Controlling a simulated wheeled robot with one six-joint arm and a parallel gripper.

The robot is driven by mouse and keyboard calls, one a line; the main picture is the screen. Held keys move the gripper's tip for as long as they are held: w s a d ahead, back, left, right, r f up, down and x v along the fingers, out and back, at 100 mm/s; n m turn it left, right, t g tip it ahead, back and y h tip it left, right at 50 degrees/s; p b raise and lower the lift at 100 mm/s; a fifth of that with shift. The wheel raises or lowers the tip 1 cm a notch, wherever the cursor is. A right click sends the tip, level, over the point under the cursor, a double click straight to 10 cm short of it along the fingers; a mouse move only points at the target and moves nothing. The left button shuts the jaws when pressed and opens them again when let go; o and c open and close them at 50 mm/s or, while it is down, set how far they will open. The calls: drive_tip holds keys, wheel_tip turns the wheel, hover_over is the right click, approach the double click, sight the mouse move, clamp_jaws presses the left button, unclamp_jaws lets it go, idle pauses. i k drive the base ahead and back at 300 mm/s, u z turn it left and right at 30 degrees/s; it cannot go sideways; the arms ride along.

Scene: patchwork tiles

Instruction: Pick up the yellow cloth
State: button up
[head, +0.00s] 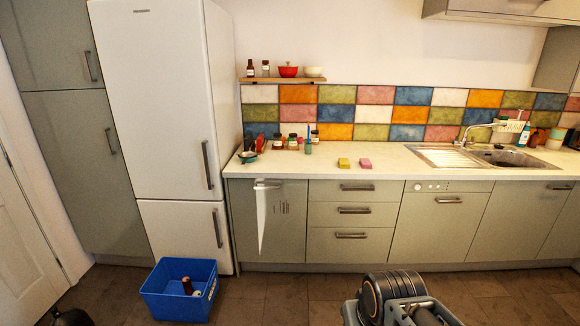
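A small yellow block-like piece (344,162) lies on the counter, left of a similar pink piece (365,163). They are too small to tell whether they are sponges or folded cloths. A long whitish cloth (262,218) hangs from the handle of the left lower cabinet; it looks white or cream, not clearly yellow. Dark and grey links of my own arm show at the bottom edge, well in front of the counter. My gripper's fingers do not show.
A blue crate (162,307) with bottles in it stands on the floor before the white fridge (158,110). Jars and a small pan (247,157) stand on the counter's left. A sink (507,158) is at right. The counter (390,170) around the coloured pieces is clear.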

sight(343, 163)
drive_tip(key=z, duration=0.15)
drive_tip(key=i, duration=3.25)
drive_tip(key=z, duration=0.25)
